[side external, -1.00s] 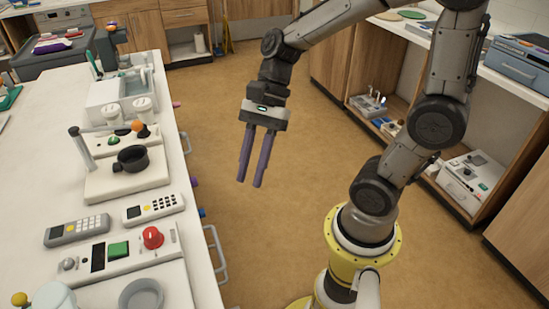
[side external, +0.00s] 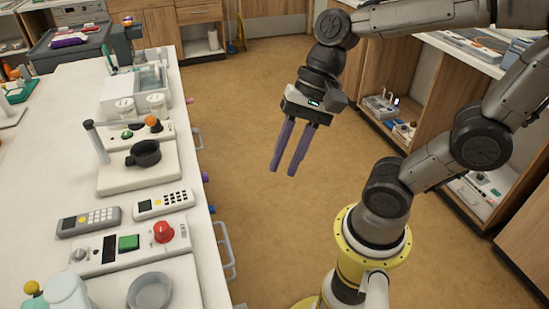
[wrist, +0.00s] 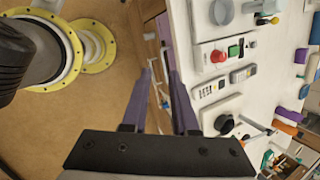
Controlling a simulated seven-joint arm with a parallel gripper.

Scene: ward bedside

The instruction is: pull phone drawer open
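My gripper (side external: 283,171) has two purple fingers that stand apart with nothing between them. It hangs over the floor to the right of the white counter, clear of its drawer fronts. The fingers also show in the wrist view (wrist: 160,72), with handles on the counter's side visible between them. A pale bar handle (side external: 226,250) sticks out from the counter side near the phones. A second bar handle (side external: 198,139) is farther back. A grey phone (side external: 89,221) and a white phone (side external: 163,204) lie on top. The drawer fronts are mostly hidden by the counter edge, and no label shows.
A purple knob (side external: 205,178) and a blue knob (side external: 211,209) stick out between the handles. A panel with a red knob (side external: 163,231) and a black pot (side external: 145,153) stand on the counter. Open floor (side external: 250,110) lies between counter and right-hand shelves.

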